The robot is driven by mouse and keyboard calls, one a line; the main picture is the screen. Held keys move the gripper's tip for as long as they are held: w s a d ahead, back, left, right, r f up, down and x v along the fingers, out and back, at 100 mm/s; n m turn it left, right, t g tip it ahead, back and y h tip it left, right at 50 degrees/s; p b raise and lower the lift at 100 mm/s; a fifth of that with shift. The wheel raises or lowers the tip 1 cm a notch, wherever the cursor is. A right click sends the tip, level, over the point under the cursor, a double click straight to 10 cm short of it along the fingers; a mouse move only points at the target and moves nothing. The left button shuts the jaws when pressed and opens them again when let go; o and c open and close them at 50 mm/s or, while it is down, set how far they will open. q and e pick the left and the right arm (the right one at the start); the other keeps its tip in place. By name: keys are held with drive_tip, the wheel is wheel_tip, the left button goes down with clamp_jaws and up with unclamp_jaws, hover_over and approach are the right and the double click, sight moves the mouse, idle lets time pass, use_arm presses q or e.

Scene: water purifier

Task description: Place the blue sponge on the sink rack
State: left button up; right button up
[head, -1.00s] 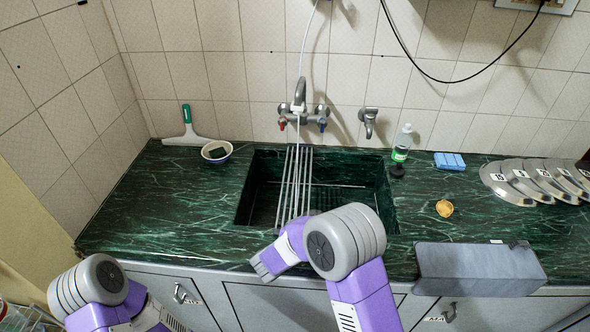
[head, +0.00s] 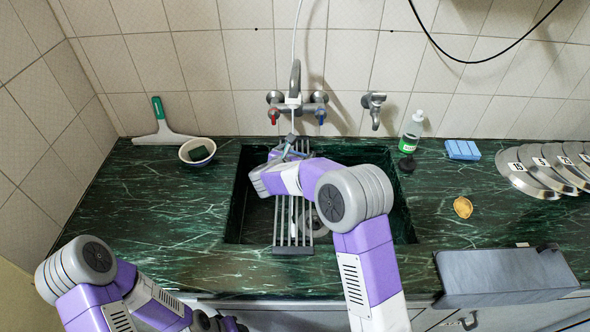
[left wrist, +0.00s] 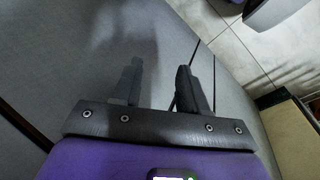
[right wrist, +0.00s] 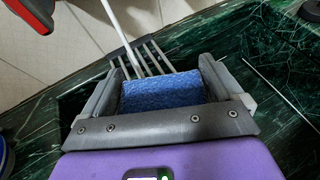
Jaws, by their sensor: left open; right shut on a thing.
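In the right wrist view my right gripper (right wrist: 160,75) is shut on a blue sponge (right wrist: 162,94), held between its two fingers. The metal bars of the sink rack (right wrist: 150,58) show just beyond the sponge. In the head view my right gripper (head: 291,148) is over the back part of the sink rack (head: 293,238), which spans the sink front to back. The held sponge is hidden there. I cannot tell whether it touches the bars. My left gripper (left wrist: 158,80) is open and empty, in front of the grey cabinet front.
Another light blue sponge block (head: 462,150) lies on the counter right of the soap bottle (head: 412,132). The tap (head: 295,95) stands behind the rack. A bowl (head: 197,152) and squeegee (head: 162,128) are left of the sink. The left counter front is clear.

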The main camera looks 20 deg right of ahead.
wheel_tip(320, 180, down, 6)
drive_tip(key=shift+r+b, duration=0.2)
drive_tip(key=shift+b, duration=0.65)
drive_tip(key=shift+r, duration=0.15)
drive_tip(key=shift+f, duration=0.2)
drive_tip(key=o, duration=0.6)
drive_tip(key=shift+o, duration=0.3)
drive_tip(key=shift+r, duration=0.2)
drive_tip(key=p+v, duration=0.2)
drive_tip(key=v, duration=1)
drive_tip(key=shift+f, duration=0.1)
